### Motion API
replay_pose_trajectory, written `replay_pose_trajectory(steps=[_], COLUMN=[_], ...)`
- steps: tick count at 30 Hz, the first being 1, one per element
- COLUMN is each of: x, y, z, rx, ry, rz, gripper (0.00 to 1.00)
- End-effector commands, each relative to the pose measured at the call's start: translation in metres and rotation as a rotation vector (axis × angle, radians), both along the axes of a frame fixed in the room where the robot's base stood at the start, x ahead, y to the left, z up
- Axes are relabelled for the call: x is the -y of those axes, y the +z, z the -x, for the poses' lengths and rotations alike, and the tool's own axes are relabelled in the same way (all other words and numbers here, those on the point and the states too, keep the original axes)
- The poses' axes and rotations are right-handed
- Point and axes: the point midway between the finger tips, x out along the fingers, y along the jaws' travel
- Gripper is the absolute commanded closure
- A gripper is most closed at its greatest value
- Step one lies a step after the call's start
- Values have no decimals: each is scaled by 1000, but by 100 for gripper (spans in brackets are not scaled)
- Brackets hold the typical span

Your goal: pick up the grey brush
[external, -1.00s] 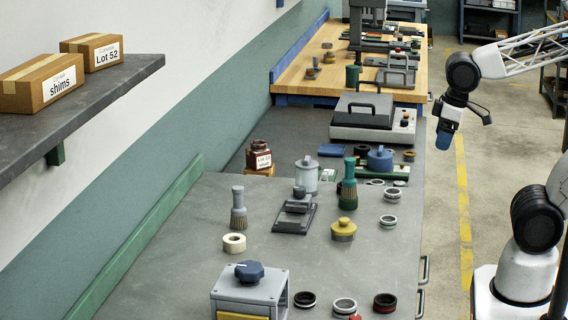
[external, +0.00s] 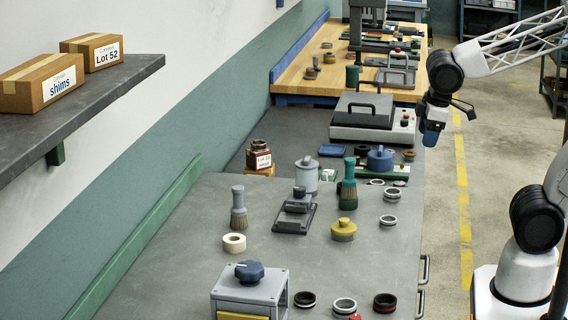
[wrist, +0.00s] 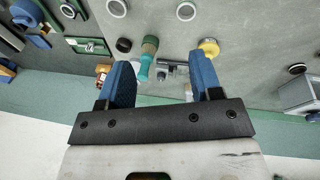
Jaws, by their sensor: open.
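The grey brush (external: 239,208) stands upright, bristles down, on the grey bench in the external view, left of the grey stepped block and behind the cream ring. In the wrist view I cannot clearly make it out; it may be partly hidden by my fingers. My gripper (external: 431,137) hangs beyond the bench's right edge, well to the right of the brush and higher up. In the wrist view its two blue fingers (wrist: 162,70) are apart, with nothing held between them.
A grey box with a blue knob (external: 250,271) is in front. A shelf (external: 120,82) juts out at left.

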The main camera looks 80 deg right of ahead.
Motion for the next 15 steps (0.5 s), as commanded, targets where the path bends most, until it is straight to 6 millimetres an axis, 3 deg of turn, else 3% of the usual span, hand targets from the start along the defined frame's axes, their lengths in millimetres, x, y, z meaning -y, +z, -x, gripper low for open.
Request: replay_pose_trajectory(steps=[15], x=[9], y=[-11], z=[-130], rx=[-174], ry=[533], rz=[452], gripper=[41])
